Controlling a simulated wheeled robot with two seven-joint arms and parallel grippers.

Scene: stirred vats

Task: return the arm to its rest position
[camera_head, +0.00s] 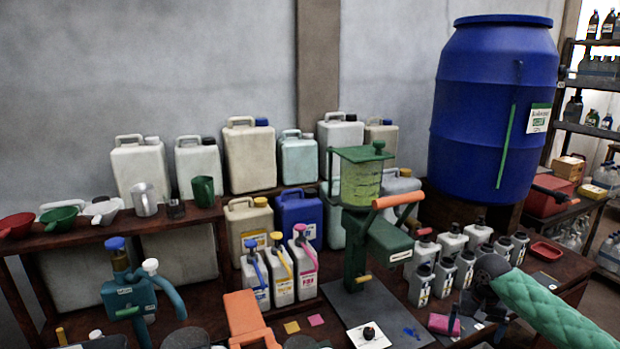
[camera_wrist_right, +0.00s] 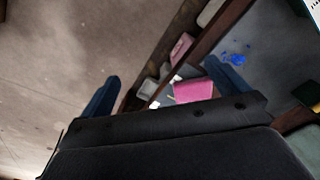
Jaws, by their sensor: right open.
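My right arm, in a green quilted sleeve, comes in from the right in the head view. Its gripper (camera_head: 476,327) is low over the right front of the bench, pointing down. In the right wrist view its two blue fingers (camera_wrist_right: 163,88) are spread apart with nothing held between them. A pink block (camera_wrist_right: 192,92) shows beyond and between the fingers; in the head view it lies beside the gripper (camera_head: 438,324). I cannot tell the height of the fingers above the bench.
A green press with an orange handle (camera_head: 398,200) stands left of the right arm. Several small white bottles (camera_head: 444,278) crowd behind the gripper. A red tray (camera_head: 545,251) lies to the right. A large blue barrel (camera_head: 490,110) stands behind. Blue spots (camera_wrist_right: 236,58) mark the grey surface.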

